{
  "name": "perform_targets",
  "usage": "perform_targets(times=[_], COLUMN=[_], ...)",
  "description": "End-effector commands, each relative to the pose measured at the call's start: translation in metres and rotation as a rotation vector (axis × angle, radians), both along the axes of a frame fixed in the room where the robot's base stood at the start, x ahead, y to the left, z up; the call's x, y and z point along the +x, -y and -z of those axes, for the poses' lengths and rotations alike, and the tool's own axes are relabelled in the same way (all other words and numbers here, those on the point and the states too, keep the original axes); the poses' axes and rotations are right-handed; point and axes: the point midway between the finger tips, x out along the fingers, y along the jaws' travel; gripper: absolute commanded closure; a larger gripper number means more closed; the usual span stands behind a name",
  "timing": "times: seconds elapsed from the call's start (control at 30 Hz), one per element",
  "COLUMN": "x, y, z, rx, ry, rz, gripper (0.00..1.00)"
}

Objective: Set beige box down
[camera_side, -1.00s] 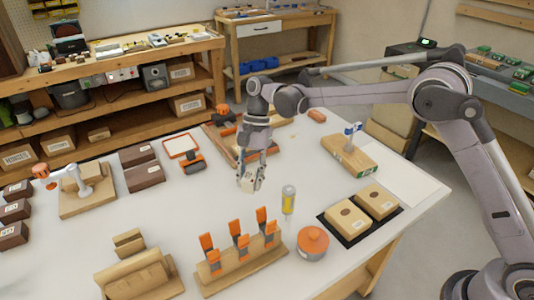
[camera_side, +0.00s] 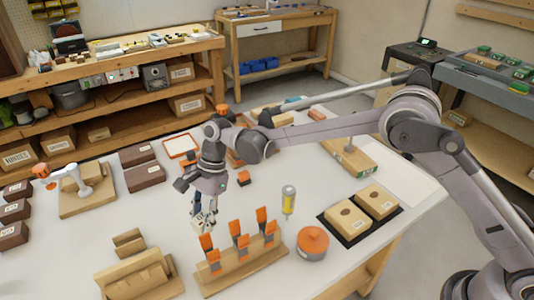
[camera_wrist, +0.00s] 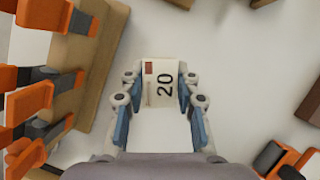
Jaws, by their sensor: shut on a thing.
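The beige box (camera_wrist: 161,84), marked "20" with a small red patch, sits between the two blue-padded fingers of my gripper (camera_wrist: 160,92) in the wrist view. The fingers are shut on its sides. In the side view my gripper (camera_side: 203,220) points down over the white table, just behind the left end of the wooden rack of orange-handled tools. The fingers largely hide the box in the side view. I cannot tell whether the box touches the table.
The tool rack (camera_side: 242,268) is close by; its orange handles (camera_wrist: 32,102) line the left of the wrist view. A yellow canister (camera_side: 289,200) and an orange-topped round tin (camera_side: 312,243) stand to the right. Bare white table (camera_wrist: 235,65) shows right of the box.

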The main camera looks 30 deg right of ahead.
Motion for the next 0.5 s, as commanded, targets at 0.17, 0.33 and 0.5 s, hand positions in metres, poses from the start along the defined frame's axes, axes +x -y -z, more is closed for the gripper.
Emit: perform_targets(times=[0.17,0.33,0.5], x=[-0.001,-0.001,-0.001], y=[-0.015,-0.016,-0.016], z=[0.009,0.020,0.043], rx=[0.000,0.000,0.000], ry=[0.001,0.000,0.002], rz=[0.000,0.001,0.002], gripper=[1.00,1.00,1.00])
